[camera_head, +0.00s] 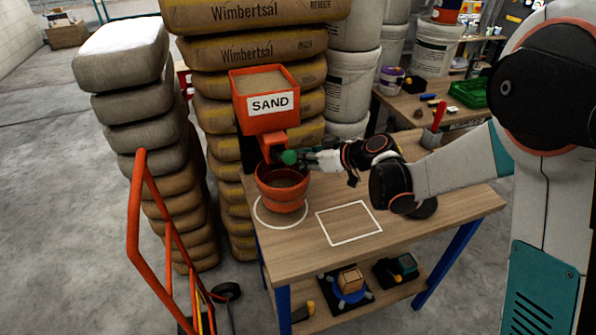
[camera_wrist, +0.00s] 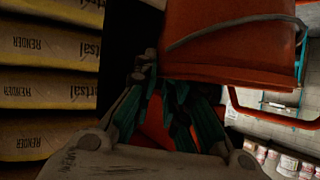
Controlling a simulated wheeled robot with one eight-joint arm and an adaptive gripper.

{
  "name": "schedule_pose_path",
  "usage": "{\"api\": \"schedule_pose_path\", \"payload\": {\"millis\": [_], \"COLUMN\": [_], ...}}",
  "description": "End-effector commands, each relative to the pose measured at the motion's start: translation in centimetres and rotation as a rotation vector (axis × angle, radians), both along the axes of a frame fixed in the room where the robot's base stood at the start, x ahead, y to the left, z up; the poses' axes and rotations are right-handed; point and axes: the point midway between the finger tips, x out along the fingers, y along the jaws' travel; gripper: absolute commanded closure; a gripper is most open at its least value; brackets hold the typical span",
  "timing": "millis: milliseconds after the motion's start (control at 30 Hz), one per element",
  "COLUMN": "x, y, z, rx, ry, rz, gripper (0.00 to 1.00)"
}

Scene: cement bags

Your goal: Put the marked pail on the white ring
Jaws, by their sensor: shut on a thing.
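An orange-red pail (camera_head: 283,196) stands upright on the table, inside the white ring (camera_head: 258,217), with sand-coloured fill showing in it. No mark on it can be made out. Above it is the orange hopper labelled SAND (camera_head: 245,115), with its spout over the pail.
A white square outline (camera_head: 332,241) lies on the table right of the ring, empty. Stacked cement bags (camera_head: 215,120) stand behind and left. An orange hand truck (camera_head: 137,200) is at the front left. A red-handled tool (camera_head: 438,115) stands at the table's back right.

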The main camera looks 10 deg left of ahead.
Motion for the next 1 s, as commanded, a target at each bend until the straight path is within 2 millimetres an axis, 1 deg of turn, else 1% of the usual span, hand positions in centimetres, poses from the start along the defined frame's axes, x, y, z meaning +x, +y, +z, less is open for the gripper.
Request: {"api": "schedule_pose_path", "payload": {"millis": [100, 233, 333, 600, 733, 767, 800, 833, 867, 1000], "x": [-0.7, -0.6, -0.5, -0.6, -0.6, -0.6, -0.6, -0.6, -0.6, -0.6], "y": [1.0, 0.9, 0.9, 0.9, 0.9, 0.9, 0.9, 0.9, 0.9, 0.9], "z": [-0.1, -2.5, -3.6, -3.5, -3.9, -3.8, -3.8, -3.8, -3.8, -3.8], "rx": [0.000, 0.000, 0.000, 0.000, 0.000, 0.000, 0.000, 0.000, 0.000, -0.001], "ry": [0.000, -0.001, 0.000, 0.000, 0.000, -0.001, -0.001, -0.001, -0.001, 0.000], "rz": [0.004, 0.000, 0.000, 0.000, 0.000, 0.000, 0.000, 0.000, 0.000, 0.001], "gripper": [1.00, 1.00, 1.00, 1.00, 1.00, 0.82, 0.73, 0.66, 0.64, 0.64]}}
